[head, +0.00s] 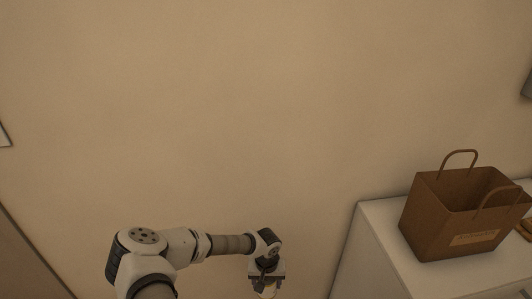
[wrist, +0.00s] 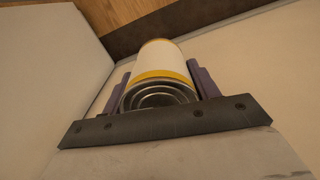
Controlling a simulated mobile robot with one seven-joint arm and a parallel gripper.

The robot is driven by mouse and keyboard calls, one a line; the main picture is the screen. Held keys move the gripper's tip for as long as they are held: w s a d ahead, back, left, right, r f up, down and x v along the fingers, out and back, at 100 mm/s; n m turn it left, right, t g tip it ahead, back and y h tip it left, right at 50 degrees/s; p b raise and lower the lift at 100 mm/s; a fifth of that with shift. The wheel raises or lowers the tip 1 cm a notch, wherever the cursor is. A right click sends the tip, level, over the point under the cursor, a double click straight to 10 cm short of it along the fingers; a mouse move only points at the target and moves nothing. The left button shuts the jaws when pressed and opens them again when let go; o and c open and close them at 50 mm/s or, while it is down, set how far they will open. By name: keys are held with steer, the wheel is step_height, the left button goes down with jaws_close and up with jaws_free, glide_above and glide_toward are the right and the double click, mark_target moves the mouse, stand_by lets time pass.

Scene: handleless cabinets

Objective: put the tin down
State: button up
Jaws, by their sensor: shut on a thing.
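The tin (wrist: 162,62) is white with yellow bands and a bare metal end, and it shows in the middle of the wrist view. My gripper (wrist: 160,88) has its two dark fingers on either side of the tin and is shut on it. In the head view my gripper (head: 266,284) is at the bottom middle, to the left of the white cabinet. Only a small pale and yellowish bit of the tin shows there, at the lower edge. What is under the tin cannot be made out in the head view.
A white cabinet (head: 375,240) stands at the right. A brown paper bag (head: 440,222) with two handles stands on its top. The wall behind is plain. In the wrist view a pale panel (wrist: 45,70) is at the left and a wooden surface (wrist: 125,15) at the top.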

steer(key=shift+w+a+r, duration=0.15)
stand_by(0.5)
steer(key=s+f, duration=0.4)
steer(key=f, duration=0.1)
steer(key=shift+s+f, duration=0.3)
steer(key=shift+f, duration=0.05)
